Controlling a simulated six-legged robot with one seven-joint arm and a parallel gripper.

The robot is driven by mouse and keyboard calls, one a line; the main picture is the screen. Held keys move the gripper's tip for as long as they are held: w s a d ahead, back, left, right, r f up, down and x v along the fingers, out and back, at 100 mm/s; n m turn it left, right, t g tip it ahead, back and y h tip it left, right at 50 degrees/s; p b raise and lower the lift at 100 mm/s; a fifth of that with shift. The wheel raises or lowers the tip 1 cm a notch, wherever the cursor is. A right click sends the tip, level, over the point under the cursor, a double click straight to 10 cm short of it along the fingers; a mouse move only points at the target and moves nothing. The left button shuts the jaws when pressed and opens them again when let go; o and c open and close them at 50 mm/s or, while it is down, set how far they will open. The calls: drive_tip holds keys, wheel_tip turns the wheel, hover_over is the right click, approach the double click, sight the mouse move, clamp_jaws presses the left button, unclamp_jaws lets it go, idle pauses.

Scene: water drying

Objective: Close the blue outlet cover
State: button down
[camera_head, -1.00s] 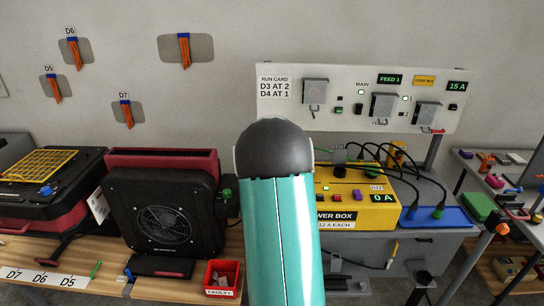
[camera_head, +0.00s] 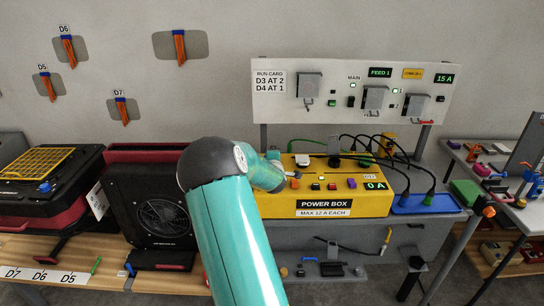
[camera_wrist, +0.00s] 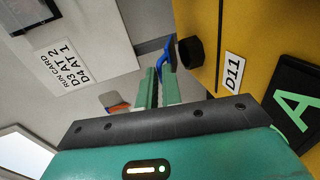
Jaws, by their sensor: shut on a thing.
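The yellow power box (camera_head: 325,204) stands on the grey bench right of my arm in the head view. It fills the right of the wrist view (camera_wrist: 207,25), with a black knob and a D11 label. A thin blue piece (camera_wrist: 168,50), which looks like the blue outlet cover seen nearly edge-on, stands beside the box. My gripper (camera_wrist: 160,76) is shut on this blue piece at its green fingertips. How far the cover is open cannot be seen.
Black cables (camera_head: 378,150) run over the box to a blue tray (camera_head: 428,204) on its right. A white switch panel (camera_head: 345,75) stands behind. A black fan unit (camera_head: 160,215) is close on the left.

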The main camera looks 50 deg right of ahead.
drive_tip(key=shift+s+a+f, duration=0.1)
drive_tip(key=shift+f, duration=0.35)
drive_tip(key=c, duration=1.6)
unclamp_jaws()
drive_tip(key=shift+f, duration=0.15)
drive_tip(key=shift+o, duration=0.2)
drive_tip(key=shift+r, duration=0.2)
drive_tip(key=shift+s+a, duration=0.15)
drive_tip(key=shift+a, duration=0.1)
drive_tip(key=v, duration=1.3)
drive_tip(key=shift+f, duration=0.3)
